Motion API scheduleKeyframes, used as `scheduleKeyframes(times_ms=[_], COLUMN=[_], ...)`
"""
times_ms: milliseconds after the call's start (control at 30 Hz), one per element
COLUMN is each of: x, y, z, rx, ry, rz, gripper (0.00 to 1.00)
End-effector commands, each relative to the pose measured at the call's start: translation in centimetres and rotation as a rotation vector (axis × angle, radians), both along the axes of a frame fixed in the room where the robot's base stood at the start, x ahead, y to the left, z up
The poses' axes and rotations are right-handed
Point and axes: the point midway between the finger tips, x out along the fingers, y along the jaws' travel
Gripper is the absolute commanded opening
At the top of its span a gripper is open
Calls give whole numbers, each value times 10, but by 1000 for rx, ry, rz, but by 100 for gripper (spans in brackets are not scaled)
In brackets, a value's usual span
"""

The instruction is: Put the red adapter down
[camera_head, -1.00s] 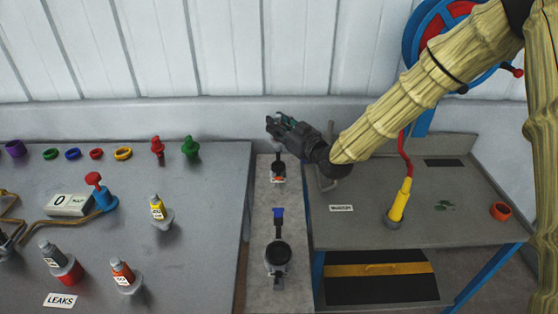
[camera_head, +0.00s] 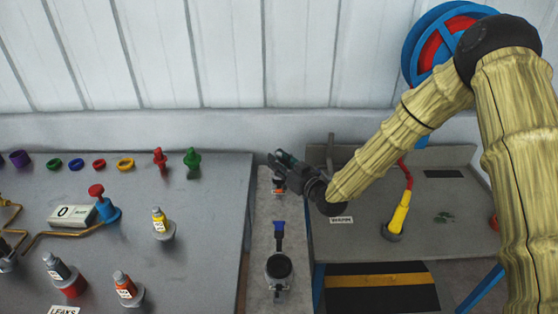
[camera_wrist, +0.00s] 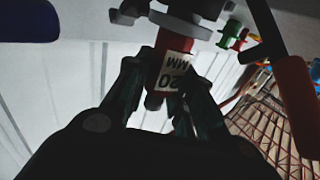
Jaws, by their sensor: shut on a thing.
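The red adapter (camera_wrist: 172,75), with a white label reading 20 MM, sits between the fingers of my gripper (camera_wrist: 165,98) in the wrist view. The gripper is shut on it. One end of the adapter is close to a grey round flange (camera_wrist: 180,22); I cannot tell whether they touch. In the head view my gripper (camera_head: 279,161) is over the far end of the narrow grey ledge (camera_head: 262,255), and the adapter cannot be made out there. A small fitting with a red part (camera_head: 279,188) shows just below the fingers.
A clamp with a blue handle (camera_head: 279,228) stands nearer on the ledge. A yellow nozzle (camera_head: 398,215) stands right. An orange-red bar (camera_wrist: 297,105) is close by in the wrist view.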

Motion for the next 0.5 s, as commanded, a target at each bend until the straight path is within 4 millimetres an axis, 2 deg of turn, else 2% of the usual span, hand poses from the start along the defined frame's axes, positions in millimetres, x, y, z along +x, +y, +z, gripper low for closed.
scheduleKeyframes(times_ms=[467,500], x=[0,0], y=[0,0], z=[-6,-5], rx=[1,0], ry=[-1,0], rz=[0,0], gripper=[0,30])
